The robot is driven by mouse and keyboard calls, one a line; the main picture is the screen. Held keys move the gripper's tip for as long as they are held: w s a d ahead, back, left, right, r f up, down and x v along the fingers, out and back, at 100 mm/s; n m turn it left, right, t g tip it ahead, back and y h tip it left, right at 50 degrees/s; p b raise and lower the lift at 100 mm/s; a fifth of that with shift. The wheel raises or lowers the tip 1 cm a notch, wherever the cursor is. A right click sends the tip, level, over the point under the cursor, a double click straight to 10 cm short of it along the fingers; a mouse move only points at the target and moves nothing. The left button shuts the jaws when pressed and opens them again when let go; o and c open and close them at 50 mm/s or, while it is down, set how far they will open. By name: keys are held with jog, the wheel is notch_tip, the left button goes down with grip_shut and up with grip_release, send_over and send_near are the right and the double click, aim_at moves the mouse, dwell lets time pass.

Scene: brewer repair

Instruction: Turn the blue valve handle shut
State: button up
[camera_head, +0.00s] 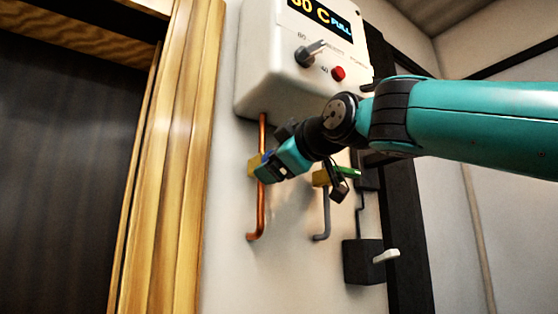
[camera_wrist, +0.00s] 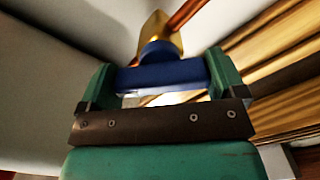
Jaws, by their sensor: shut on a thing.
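The blue valve handle (camera_wrist: 162,75) lies between the two green fingers of my gripper (camera_wrist: 165,78) in the wrist view. The fingers are shut on it, one at each end. Behind it is the brass valve body (camera_wrist: 160,38) on the copper pipe (camera_wrist: 190,12). In the head view, my gripper (camera_head: 272,166) is at the brass valve (camera_head: 253,165) on the copper pipe (camera_head: 261,212), below the white boiler box. There the gripper covers most of the blue handle. The exact angle of the handle to the pipe is hard to tell.
The white boiler box (camera_head: 283,75) has a display, a knob (camera_head: 309,53) and a red button (camera_head: 338,73). A second valve with a green handle (camera_head: 347,172) sits on a grey pipe (camera_head: 326,213) close to the right. A dark switch box (camera_head: 360,262) with a white lever is lower right. Wooden trim (camera_head: 180,160) stands left.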

jog(key=m, duration=0.5)
jog(key=shift+f+m, duration=0.1)
jog(key=shift+m, duration=0.2)
jog(key=shift+m+b, duration=0.4)
jog(key=shift+m, duration=1.9)
jog(key=o, duration=0.6)
jog(key=shift+o, duration=0.2)
jog(key=b+v, duration=0.7)
jog(key=v, duration=1)
jog(key=shift+s+d+b, duration=0.2)
jog(key=shift+b, duration=0.2)
